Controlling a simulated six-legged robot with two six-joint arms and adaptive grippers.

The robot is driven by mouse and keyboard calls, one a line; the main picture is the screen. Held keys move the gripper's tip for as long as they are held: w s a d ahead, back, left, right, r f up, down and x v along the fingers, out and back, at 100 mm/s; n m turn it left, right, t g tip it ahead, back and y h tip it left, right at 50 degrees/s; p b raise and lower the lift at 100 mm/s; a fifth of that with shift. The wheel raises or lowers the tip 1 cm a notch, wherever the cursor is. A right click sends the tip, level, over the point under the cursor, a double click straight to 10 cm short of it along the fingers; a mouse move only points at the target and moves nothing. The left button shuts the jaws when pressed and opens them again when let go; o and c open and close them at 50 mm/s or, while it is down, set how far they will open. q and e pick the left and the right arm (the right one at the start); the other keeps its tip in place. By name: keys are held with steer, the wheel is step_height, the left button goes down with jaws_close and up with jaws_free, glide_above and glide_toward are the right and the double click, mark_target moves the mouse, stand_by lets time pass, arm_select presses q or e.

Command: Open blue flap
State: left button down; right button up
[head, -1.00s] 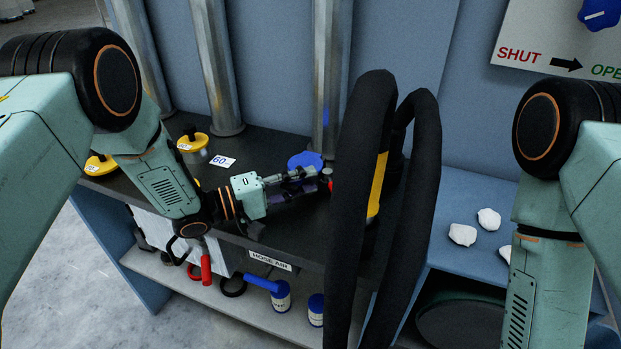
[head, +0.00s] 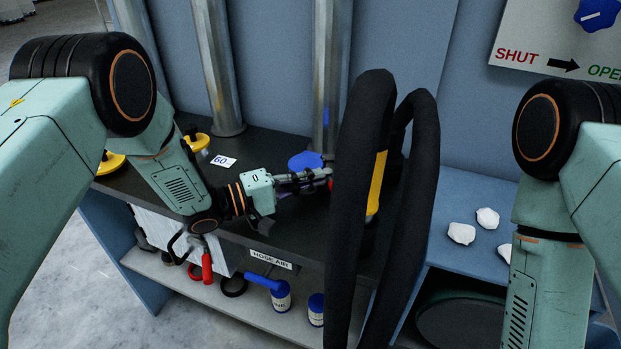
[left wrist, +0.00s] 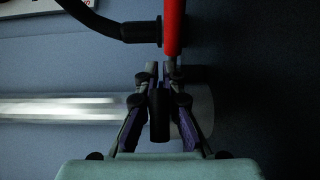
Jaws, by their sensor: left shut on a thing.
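A flat blue disc (head: 304,161) shows at the foot of the right-hand metal pipe (head: 326,80), just behind my left gripper. A blue knob (head: 597,14) sits on a white panel marked SHUT and OPEN with an arrow at the upper right. My left gripper (head: 318,180) reaches right over the dark bench top, its tips partly behind a thick black loop. In the left wrist view, its fingers (left wrist: 160,100) are closed around a dark piece (left wrist: 160,118) below a red rod (left wrist: 173,30). Whether these join is unclear. My right gripper is out of view.
The black loop (head: 360,190) stands close right of my left gripper, with a yellow part (head: 377,183) behind it. Yellow-knobbed pieces (head: 196,141) and a "60" card (head: 223,161) lie left. White lumps (head: 461,233) lie right. Blue-capped bottles (head: 281,297) stand below.

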mark_target(312, 161)
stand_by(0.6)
arm_select(q)
steer(key=r+n+g+y+p, duration=0.1)
steer(key=r+p, duration=0.1)
steer(key=p, duration=0.2)
steer(key=w+r+n+g+y+p, duration=0.1)
steer(key=r+n+p, duration=0.1)
steer(key=p, duration=0.3)
steer(key=shift+d+y, duration=0.15)
steer(key=shift+y, duration=0.15)
steer(key=shift+w+d+r+n+g+y+p, duration=0.15)
steer(key=shift+w+r+n+g+y+p, duration=0.35)
steer(key=shift+p, duration=0.9)
steer(key=shift+s, duration=0.15)
steer(key=c, duration=1.5)
jaws_free()
